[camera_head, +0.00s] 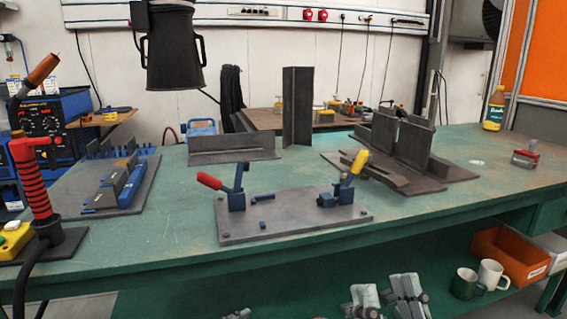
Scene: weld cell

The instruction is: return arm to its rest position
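My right gripper (386,296) shows at the bottom edge, right of centre, low in front of the table's front edge. Its two grey fingers stand apart, with a gap between them and nothing seen in it. The rest of this gripper and its arm are out of the picture. A small grey piece, probably the tip of my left gripper (238,314), shows at the bottom edge left of centre. Too little of it shows to tell its state. Neither gripper touches anything on the table.
The green table (440,212) carries a fixture plate (290,219) with red and yellow clamp handles near its front edge. A black hood (173,50) hangs above. On the lower shelf, a green mug (465,284), a white mug (491,275) and an orange bin (508,256) stand right of my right gripper.

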